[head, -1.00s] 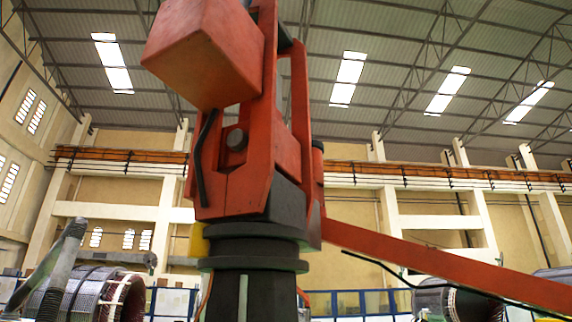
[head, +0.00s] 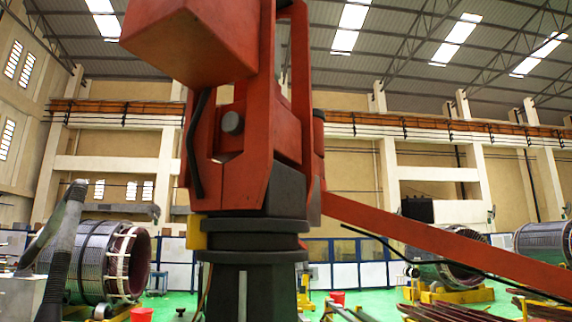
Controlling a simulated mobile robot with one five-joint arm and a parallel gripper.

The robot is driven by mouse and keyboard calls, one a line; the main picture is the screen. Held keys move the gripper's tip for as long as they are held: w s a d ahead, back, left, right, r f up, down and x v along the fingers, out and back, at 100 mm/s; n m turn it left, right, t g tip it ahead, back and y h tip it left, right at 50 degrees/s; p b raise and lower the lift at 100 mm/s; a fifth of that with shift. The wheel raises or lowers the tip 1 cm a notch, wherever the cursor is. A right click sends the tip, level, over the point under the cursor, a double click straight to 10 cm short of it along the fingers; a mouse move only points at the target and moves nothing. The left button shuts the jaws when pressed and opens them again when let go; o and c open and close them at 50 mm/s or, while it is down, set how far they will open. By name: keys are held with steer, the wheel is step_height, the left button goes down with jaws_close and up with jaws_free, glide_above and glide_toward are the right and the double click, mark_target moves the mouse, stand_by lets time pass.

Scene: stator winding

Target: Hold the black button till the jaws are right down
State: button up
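I cannot make out the black button or the jaws in the head view. My gripper is not in view. A large orange-red jointed machine (head: 285,125) on a dark round column (head: 252,285) fills the middle of the view, close to the camera. Its boxy orange block (head: 190,40) is cut off by the top edge. A long orange beam (head: 430,235) slopes down to the right. The machine hides what lies behind it.
A ribbed stator cylinder (head: 85,262) lies at left, behind a grey tilted post (head: 62,245). More stators stand at right, one on a yellow stand (head: 455,295). Red buckets (head: 337,298) stand on the green floor (head: 378,298). A blue-framed partition (head: 345,265) runs behind.

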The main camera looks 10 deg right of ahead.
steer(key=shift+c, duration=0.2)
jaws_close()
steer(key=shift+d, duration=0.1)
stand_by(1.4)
